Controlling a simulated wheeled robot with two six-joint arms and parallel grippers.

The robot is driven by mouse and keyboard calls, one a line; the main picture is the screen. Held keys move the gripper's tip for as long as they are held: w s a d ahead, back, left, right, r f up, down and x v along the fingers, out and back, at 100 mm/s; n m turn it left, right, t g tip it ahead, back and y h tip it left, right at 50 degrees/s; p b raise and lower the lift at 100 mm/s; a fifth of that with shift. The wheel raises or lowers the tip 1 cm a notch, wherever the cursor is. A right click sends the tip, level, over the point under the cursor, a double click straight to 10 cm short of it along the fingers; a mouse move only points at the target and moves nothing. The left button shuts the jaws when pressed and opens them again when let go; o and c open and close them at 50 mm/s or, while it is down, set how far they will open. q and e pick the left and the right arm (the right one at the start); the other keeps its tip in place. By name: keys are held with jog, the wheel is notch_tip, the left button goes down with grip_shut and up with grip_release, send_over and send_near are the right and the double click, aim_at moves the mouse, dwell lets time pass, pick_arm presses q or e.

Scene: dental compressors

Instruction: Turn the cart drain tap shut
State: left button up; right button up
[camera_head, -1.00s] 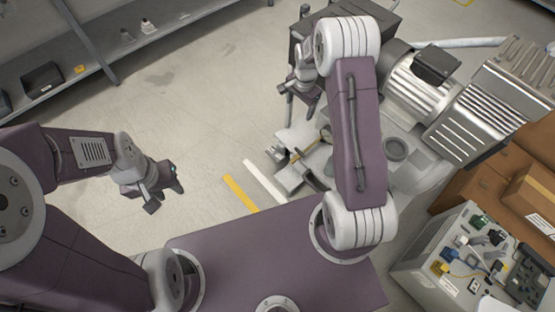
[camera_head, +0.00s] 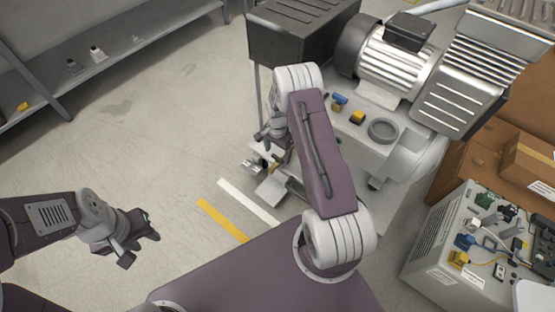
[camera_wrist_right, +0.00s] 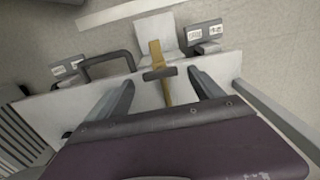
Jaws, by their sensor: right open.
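The drain tap (camera_wrist_right: 157,55) shows in the right wrist view as an upright brass-coloured piece with a short dark grey crosspiece (camera_wrist_right: 160,73). It stands out beside a pale cart panel (camera_wrist_right: 60,112). My right gripper (camera_wrist_right: 163,88) is open, with one finger on each side of the tap; I cannot tell whether either finger touches it. In the head view my right gripper (camera_head: 274,146) is low beside the compressor cart (camera_head: 352,133), and the arm and gripper mostly hide the tap. My left gripper (camera_head: 140,250) is open and empty over bare floor at the left.
The compressor motor (camera_head: 395,65) and a dark box (camera_head: 295,35) stand at the cart's far side. A grey cabinet (camera_head: 425,265) with loose parts on top is at the right. A shelf (camera_head: 120,50) runs along the back left. The left floor is clear.

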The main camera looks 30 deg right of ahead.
notch_tip(320, 180, down, 2)
jog(key=shift+f+b, duration=0.2)
jog(key=shift+b, duration=0.1)
pick_arm(q)
jog(key=shift+f, duration=0.7)
pick_arm(e)
jog(key=shift+r, duration=0.1)
jog(key=c, duration=1.4)
pick_arm(q)
jog(key=shift+r, duration=0.1)
